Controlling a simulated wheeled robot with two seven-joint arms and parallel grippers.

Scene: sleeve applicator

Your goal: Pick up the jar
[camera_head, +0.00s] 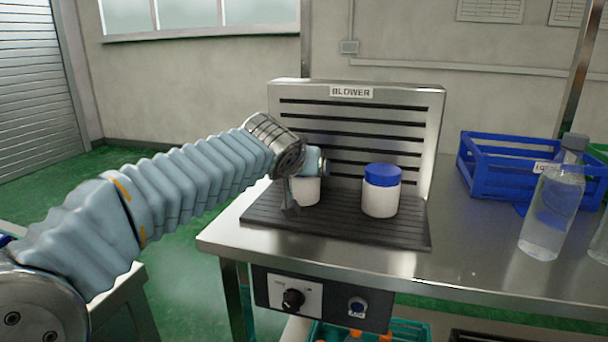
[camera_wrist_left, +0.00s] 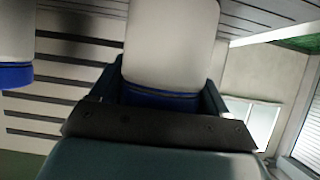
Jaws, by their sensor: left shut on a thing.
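A white jar (camera_head: 306,191) stands at the left part of the dark ribbed mat in front of the blower. My left gripper (camera_head: 304,172) is over it, and the wrist hides the jar's top in the head view. In the left wrist view, the fingers (camera_wrist_left: 160,97) are shut on the blue lid of this jar (camera_wrist_left: 170,45), one finger on each side. I cannot tell whether its base touches the mat. A second white jar with a blue lid (camera_head: 381,190) stands upright to the right, apart from the gripper. It also shows at the left edge of the wrist view (camera_wrist_left: 15,45).
The steel blower panel (camera_head: 420,125) rises behind the ribbed mat (camera_head: 335,232). A clear bottle (camera_head: 552,210) and a blue crate (camera_head: 500,190) are on the steel table (camera_head: 470,255) at right. A control box (camera_head: 320,300) hangs below the front edge.

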